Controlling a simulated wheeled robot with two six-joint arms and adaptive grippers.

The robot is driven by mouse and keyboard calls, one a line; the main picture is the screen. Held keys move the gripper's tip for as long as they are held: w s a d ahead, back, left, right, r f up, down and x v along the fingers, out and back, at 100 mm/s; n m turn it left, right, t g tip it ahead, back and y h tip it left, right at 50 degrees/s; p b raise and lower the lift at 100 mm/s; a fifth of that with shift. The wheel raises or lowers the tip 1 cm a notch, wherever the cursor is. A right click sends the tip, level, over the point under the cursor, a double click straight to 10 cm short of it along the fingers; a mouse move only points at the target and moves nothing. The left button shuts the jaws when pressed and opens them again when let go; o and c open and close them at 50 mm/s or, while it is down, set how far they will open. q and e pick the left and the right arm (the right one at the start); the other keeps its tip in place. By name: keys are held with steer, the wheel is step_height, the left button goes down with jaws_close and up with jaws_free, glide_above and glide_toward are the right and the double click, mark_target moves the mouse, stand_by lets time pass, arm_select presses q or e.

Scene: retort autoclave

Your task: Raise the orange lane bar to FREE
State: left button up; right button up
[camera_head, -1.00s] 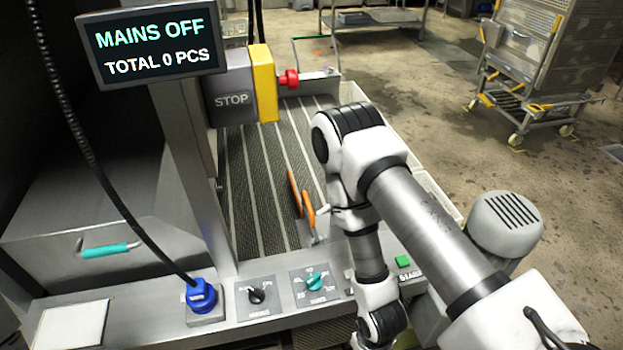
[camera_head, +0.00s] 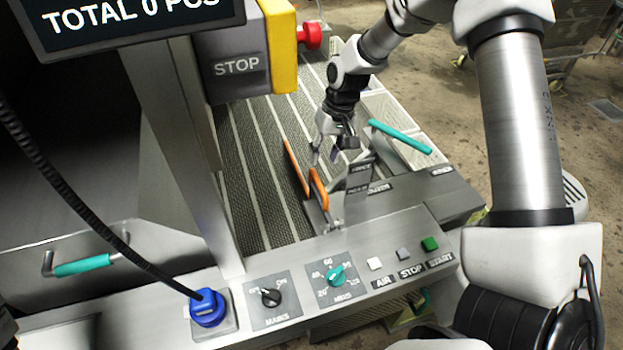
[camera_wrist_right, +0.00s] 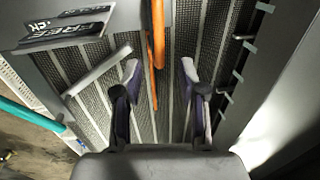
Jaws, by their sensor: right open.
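The orange lane bar (camera_head: 319,188) lies low over the ribbed conveyor, with a second orange length (camera_head: 296,168) just to its left. In the right wrist view the orange bar (camera_wrist_right: 158,34) runs away from me, in line with the gap between the fingers. My right gripper (camera_head: 330,150) is over the conveyor, close to the orange bar's far end. Its fingers (camera_wrist_right: 160,78) are spread apart and nothing is gripped. A dark label reading FREE (camera_wrist_right: 78,28) shows upside down at upper left in the wrist view. My left gripper is not in view.
A teal-handled lever (camera_head: 402,137) stands right of the gripper. The front panel holds a black knob (camera_head: 271,297), teal dial (camera_head: 337,275), and green START button (camera_head: 430,244). A yellow STOP box (camera_head: 278,45) with red button stands behind, at left. A blue plug (camera_head: 208,307) sits at front left.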

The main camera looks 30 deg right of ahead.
mark_target(320, 182)
steer(key=f, duration=0.2)
steer(key=s+f+p, duration=0.1)
steer(key=shift+a+f, duration=0.1)
steer(key=shift+a, duration=0.2)
steer(key=f, duration=0.4)
steer(key=shift+w+a+f, duration=0.15)
steer(key=shift+w+a, duration=0.25)
steer(key=shift+s, duration=0.2)
steer(key=shift+r, duration=0.2)
jaws_close()
